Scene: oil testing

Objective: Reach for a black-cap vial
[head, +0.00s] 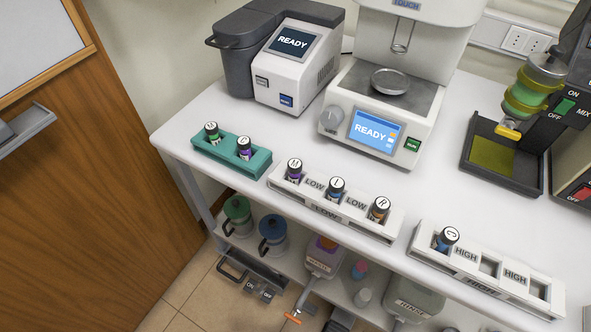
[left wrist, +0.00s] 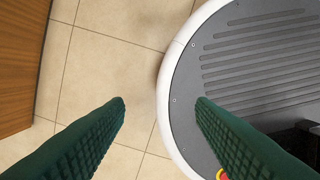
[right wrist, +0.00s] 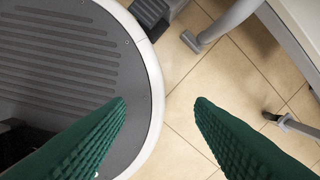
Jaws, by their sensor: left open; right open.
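Several black-cap vials stand upright on the white table in the head view. Two are in the green rack at the left (head: 258,163): one marked S (head: 212,133) and another beside it (head: 244,148). The LOW rack (head: 330,214) holds vials marked M (head: 294,170), I (head: 336,188) and R (head: 379,209). The HIGH rack (head: 470,279) holds one marked C (head: 447,239) in its left slot. My left gripper (left wrist: 160,100) is open and empty above the floor. My right gripper (right wrist: 160,100) is open and empty above the floor. Neither gripper shows in the head view.
A grey-white machine (head: 291,65) and a balance-like device (head: 374,135), both reading READY, stand behind the racks. A mixer with a black tray (head: 478,175) is at the right. A lower shelf holds jugs (head: 238,213) and bottles. A wooden door (head: 90,180) is at the left.

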